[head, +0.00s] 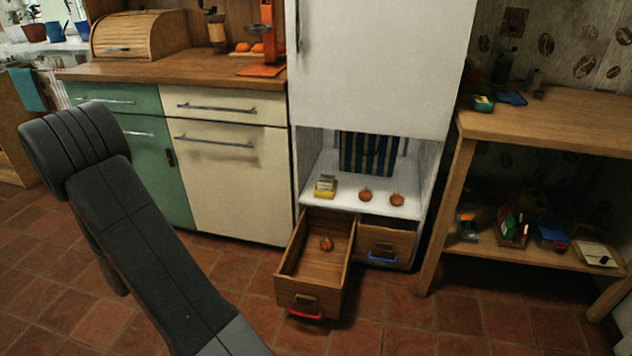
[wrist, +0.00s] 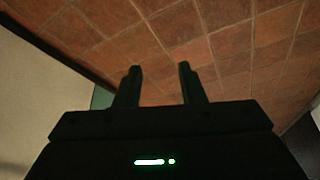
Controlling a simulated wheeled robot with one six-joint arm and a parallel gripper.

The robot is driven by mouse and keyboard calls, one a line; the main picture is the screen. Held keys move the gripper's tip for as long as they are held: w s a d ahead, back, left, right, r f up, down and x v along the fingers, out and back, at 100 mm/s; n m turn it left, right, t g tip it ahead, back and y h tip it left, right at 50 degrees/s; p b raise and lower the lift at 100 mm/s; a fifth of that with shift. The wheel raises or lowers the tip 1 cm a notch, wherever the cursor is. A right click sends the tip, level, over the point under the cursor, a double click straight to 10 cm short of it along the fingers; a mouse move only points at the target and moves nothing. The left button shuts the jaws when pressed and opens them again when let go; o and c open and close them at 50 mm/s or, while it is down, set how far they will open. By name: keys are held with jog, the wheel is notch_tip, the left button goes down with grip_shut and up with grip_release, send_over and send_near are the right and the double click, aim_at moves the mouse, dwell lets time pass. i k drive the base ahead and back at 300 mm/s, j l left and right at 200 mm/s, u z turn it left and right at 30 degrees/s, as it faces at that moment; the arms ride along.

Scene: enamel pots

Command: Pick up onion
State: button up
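Two round, brownish-orange onions sit on the white shelf of the open cabinet niche in the head view: a left onion (head: 365,195) and a right onion (head: 397,198). A third onion (head: 326,243) lies inside the pulled-out wooden drawer (head: 315,268) below. My gripper (wrist: 160,75) shows in the wrist view with its two fingers apart and nothing between them. It faces the red tile floor. No onion shows in the wrist view. The gripper is not visible in the head view, where only my dark arm shows.
A yellow box (head: 325,187) stands left of the shelf onions, and a striped item (head: 368,154) stands behind them. A second drawer (head: 387,243) is beside the open one. The tall white door (head: 380,70) is above the niche. A wooden table (head: 550,118) stands at the right.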

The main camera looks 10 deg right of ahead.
aim_at(365, 195)
jog(key=i+l+z, duration=0.2)
jog(key=l, duration=0.45)
jog(key=i+l+z, duration=0.15)
jog(key=i+l, duration=0.25)
jog(key=l, duration=0.2)
jog(key=i+l+z, duration=0.2)
jog(key=i+l, duration=0.15)
jog(key=l, duration=0.2)
jog(key=i+l+z, duration=0.15)
jog(key=i+l, duration=0.2)
jog(key=l, duration=0.2)
